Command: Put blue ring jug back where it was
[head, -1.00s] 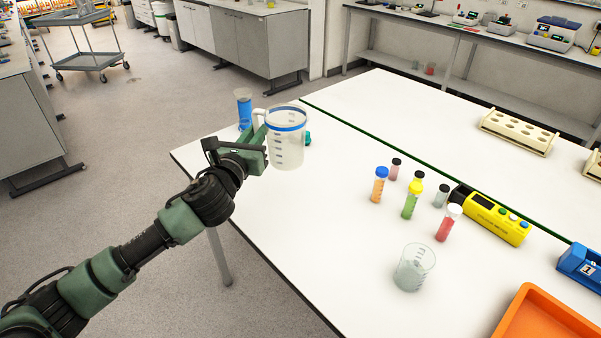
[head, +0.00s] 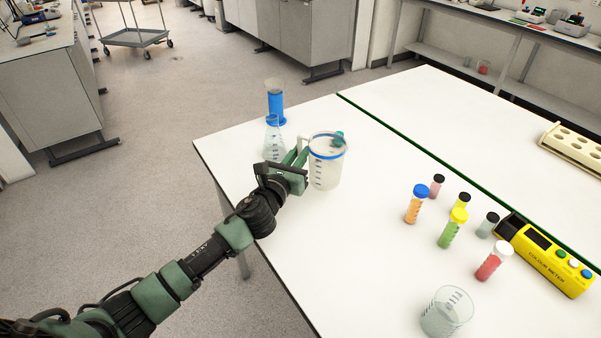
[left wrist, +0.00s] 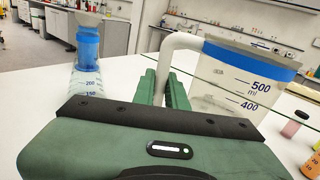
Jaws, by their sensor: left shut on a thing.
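I cannot tell whether the jug's base touches the table. My right gripper is not in view.
A conical flask (head: 273,143) and a blue cylinder (head: 275,105) stand just left of the jug. A teal object (head: 338,139) shows at the jug's rim. Several capped vials (head: 452,228), a beaker (head: 446,312) and a yellow colour meter (head: 548,258) are to the right. Table between is clear.

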